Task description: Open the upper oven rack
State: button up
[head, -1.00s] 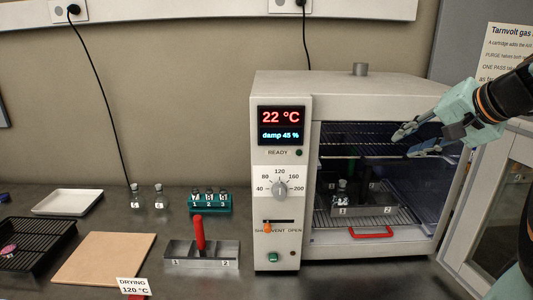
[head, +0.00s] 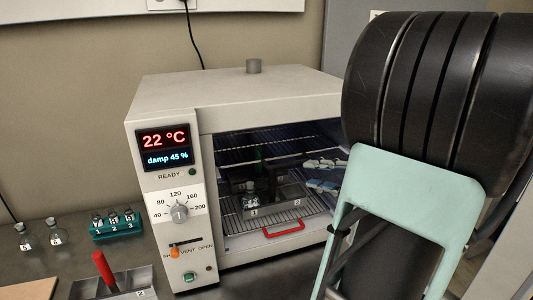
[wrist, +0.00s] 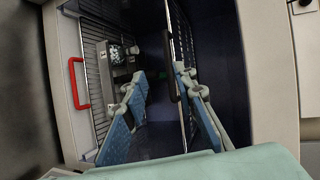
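The oven (head: 240,92) stands open at the front. Its upper rack (head: 262,139) is a wire shelf inside the chamber, and it also shows edge-on in the wrist view (wrist: 186,100). A dark bar (wrist: 168,62), apparently the upper rack's handle, runs along its front. My gripper (head: 326,174) is open at the oven mouth. In the wrist view its blue fingers (wrist: 160,76) lie on either side of the dark bar, with gaps visible. My arm hides the right side of the oven in the head view.
The lower rack (head: 312,206) has a red handle (head: 283,229) and carries a metal holder (head: 286,190) with a small flask (head: 251,197). A green vial rack (head: 115,229) and a red-handled metal carrier (head: 112,284) stand on the bench left of the oven.

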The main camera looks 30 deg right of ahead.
aim_at(294, 164)
jog(key=shift+m+t+h, duration=0.4)
jog(key=shift+m+t, duration=0.3)
jog(key=x, duration=0.3)
jog(key=d+p+x, duration=0.1)
jog(key=x, duration=0.5)
jog(key=shift+w+d+p, duration=0.15)
jog(key=shift+w+p, duration=0.25)
jog(key=shift+w, duration=0.1)
grip_shut()
